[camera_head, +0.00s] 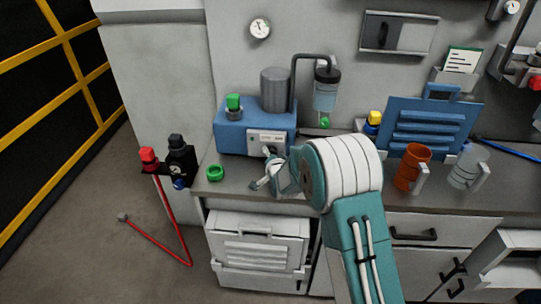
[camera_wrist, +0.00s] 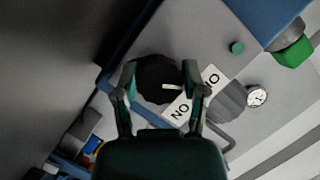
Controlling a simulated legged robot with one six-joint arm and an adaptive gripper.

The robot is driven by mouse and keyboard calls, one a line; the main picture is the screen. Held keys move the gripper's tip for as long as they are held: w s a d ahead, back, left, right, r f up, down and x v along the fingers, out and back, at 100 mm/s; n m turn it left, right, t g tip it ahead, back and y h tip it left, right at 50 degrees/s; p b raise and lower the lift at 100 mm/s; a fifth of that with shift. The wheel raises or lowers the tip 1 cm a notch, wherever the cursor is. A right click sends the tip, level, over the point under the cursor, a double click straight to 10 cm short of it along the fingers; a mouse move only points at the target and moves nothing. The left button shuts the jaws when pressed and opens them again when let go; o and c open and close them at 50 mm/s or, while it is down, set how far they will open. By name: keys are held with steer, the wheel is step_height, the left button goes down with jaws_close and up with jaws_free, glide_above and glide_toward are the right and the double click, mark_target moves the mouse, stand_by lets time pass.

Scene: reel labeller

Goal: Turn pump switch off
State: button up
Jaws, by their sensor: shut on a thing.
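The pump is a blue box (camera_head: 228,132) on the counter, with a pale front panel (camera_head: 252,138). My gripper (camera_head: 268,156) is in front of this panel and partly covers it. In the wrist view, my gripper (camera_wrist: 160,74) has one finger on each side of a round black knob (camera_wrist: 152,88), the pump switch, and is shut on it. The knob has a white pointer mark (camera_wrist: 172,87). White labels (camera_wrist: 181,111) with black letters lie beside it, partly covered by the right finger. The knob is hidden behind my gripper in the head view.
A grey cylinder (camera_head: 274,90) and a green-capped fitting (camera_head: 234,103) stand on the pump. A clear bottle (camera_head: 326,92) hangs behind it. A green ring (camera_head: 215,173) lies at left on the counter. An orange mug (camera_head: 408,168) and a blue panel (camera_head: 432,128) stand at right.

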steer(key=shift+s+f+n+g+h, duration=0.1)
steer(key=shift+f+n+g+h, duration=0.25)
steer(key=shift+n, duration=0.55)
steer(key=shift+r, duration=0.1)
steer(key=o, duration=1.1)
steer(key=shift+o, duration=0.2)
steer(key=shift+r, duration=0.1)
steer(key=shift+r, duration=0.1)
